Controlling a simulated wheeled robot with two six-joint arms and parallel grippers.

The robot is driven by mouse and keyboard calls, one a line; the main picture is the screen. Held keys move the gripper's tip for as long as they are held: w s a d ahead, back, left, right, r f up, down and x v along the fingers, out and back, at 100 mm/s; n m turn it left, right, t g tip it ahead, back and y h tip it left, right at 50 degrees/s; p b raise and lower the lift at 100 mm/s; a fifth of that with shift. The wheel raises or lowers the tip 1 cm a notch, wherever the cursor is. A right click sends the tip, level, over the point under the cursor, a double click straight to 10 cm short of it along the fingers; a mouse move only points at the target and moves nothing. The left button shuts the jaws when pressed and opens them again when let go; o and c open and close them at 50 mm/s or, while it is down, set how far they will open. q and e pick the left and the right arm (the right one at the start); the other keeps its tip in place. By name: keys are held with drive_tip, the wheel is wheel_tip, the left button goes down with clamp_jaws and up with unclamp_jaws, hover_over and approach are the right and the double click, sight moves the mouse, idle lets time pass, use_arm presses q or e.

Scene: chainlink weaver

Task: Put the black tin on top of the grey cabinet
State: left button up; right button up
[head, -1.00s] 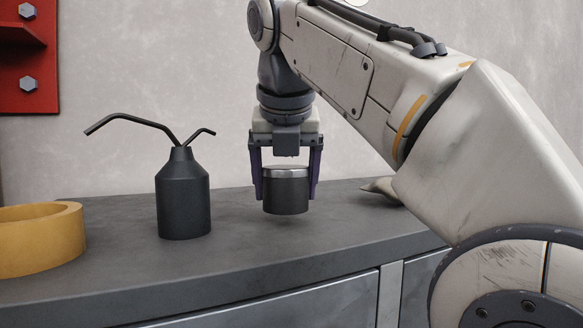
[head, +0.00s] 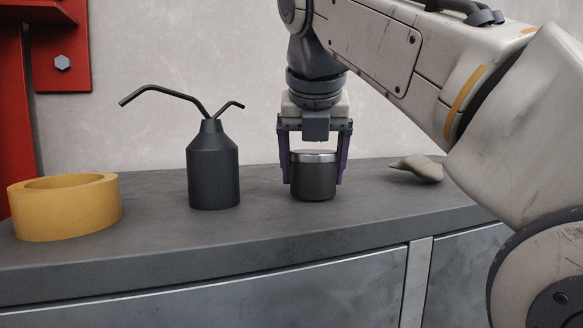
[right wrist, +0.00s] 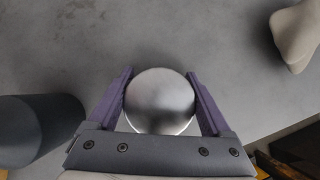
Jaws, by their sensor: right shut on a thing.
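The black tin (head: 314,180) has a silver lid and stands upright at the top of the grey cabinet (head: 270,232). Its base looks to be at the cabinet's surface, though a small gap is hard to rule out. My right gripper (head: 316,180) comes down from above with its purple fingers shut on the tin's two sides. In the right wrist view the round silver lid of the tin (right wrist: 160,98) lies between the fingers (right wrist: 160,90). My left gripper is in neither view.
A dark oil can (head: 213,172) with a bent spout stands left of the tin. A yellow ring (head: 64,212) lies farther left. A pale lumpy object (head: 418,168) lies to the right. Bare cabinet top lies between them.

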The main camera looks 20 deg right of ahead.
sight(313, 151)
drive_tip(key=shift+f, duration=0.2)
drive_tip(key=o, duration=1.6)
drive_tip(key=shift+c, duration=0.2)
drive_tip(key=v, duration=0.5)
drive_tip(key=shift+a+r+p, duration=0.1)
drive_tip(key=shift+r+p, duration=0.05)
drive_tip(key=shift+p, duration=0.2)
drive_tip(key=shift+v, duration=0.85)
drive_tip(key=shift+s+r, duration=0.15)
drive_tip(key=shift+s, duration=0.1)
